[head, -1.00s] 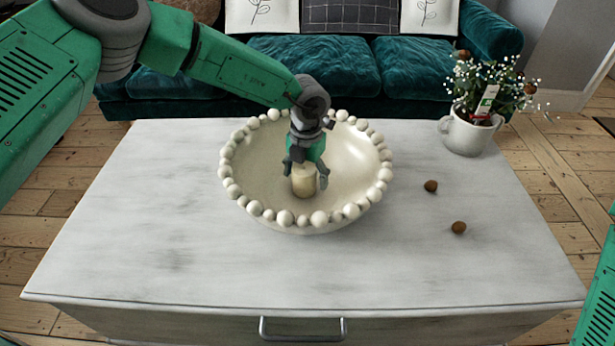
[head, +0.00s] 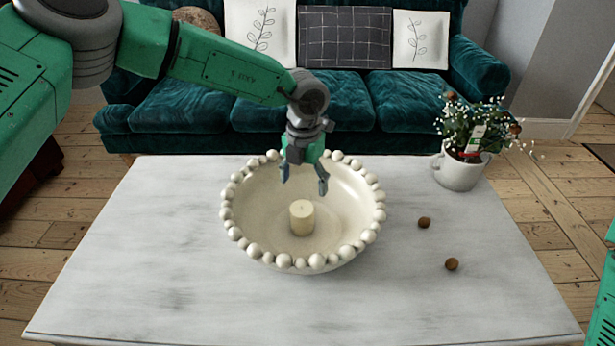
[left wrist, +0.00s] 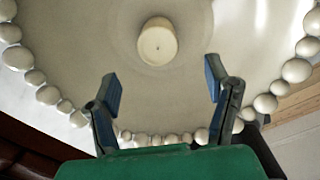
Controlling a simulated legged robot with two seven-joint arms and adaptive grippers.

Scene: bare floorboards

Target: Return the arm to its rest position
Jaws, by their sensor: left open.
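My left gripper (head: 304,180) is open and empty, raised over the back part of the beaded bowl (head: 262,225). Its two fingers also show spread wide in the left wrist view (left wrist: 165,88). A cream candle (head: 302,218) stands upright inside the bowl, apart from the fingers. The candle also shows in the left wrist view (left wrist: 157,41), beyond the fingertips. My left arm reaches in from the upper left of the head view. At the right edge of the head view only a green part of my body shows; my right gripper is not seen.
The bowl stands on a pale table (head: 130,260). Two small brown balls (head: 424,222) (head: 452,264) lie on it to the right. A white pot with a flowering plant (head: 460,170) stands at the back right. A teal sofa (head: 345,100) is behind the table. The table's left side is clear.

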